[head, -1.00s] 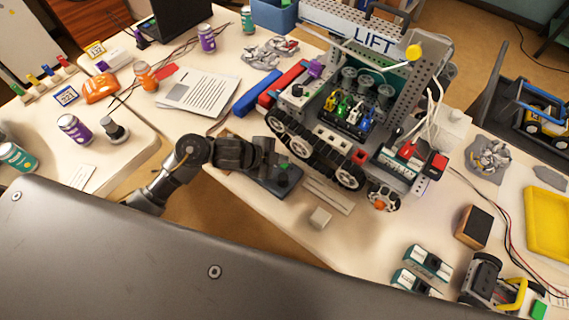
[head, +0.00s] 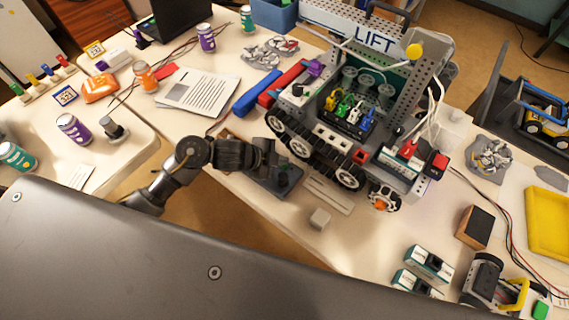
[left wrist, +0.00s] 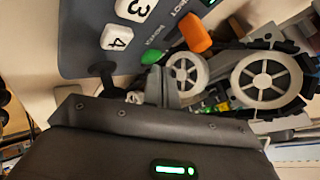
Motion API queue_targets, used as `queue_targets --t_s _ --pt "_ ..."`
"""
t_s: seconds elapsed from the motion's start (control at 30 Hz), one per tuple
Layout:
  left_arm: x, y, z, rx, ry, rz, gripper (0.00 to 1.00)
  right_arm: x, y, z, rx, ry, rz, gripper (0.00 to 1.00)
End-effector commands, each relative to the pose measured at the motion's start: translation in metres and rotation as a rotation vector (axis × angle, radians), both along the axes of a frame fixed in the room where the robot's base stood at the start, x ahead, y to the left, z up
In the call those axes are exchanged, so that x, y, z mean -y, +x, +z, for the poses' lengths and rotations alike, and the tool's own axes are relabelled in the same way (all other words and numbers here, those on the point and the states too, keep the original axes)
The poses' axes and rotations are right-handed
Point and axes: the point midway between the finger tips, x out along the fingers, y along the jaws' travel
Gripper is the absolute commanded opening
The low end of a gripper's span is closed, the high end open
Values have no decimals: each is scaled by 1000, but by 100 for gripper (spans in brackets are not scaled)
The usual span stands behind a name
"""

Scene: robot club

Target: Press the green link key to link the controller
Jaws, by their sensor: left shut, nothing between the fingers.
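The controller (head: 290,187) is a dark grey panel lying at the table's front edge, beside the tracked robot. In the left wrist view the controller (left wrist: 78,42) shows white keys marked 3 and 4, an orange lever (left wrist: 194,33), a dark stick and a green key (left wrist: 152,57). My left gripper (head: 270,155) is over the controller. Its fingers (left wrist: 161,76) are shut and empty, with the tips close to the green key. I cannot tell whether they touch it. In the head view the gripper hides part of the controller. My right gripper is out of view.
The tracked robot with the LIFT sign (head: 374,42) stands just behind and right of the controller. Papers (head: 200,92) and blue and red bars lie behind my gripper.

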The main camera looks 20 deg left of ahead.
Motion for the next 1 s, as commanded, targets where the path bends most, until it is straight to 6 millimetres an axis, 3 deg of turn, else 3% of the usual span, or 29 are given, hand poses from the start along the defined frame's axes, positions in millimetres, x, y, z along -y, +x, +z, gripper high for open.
queue_targets --t_s 1.0 --pt "0 0 -8 -1 0 1 0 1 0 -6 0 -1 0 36"
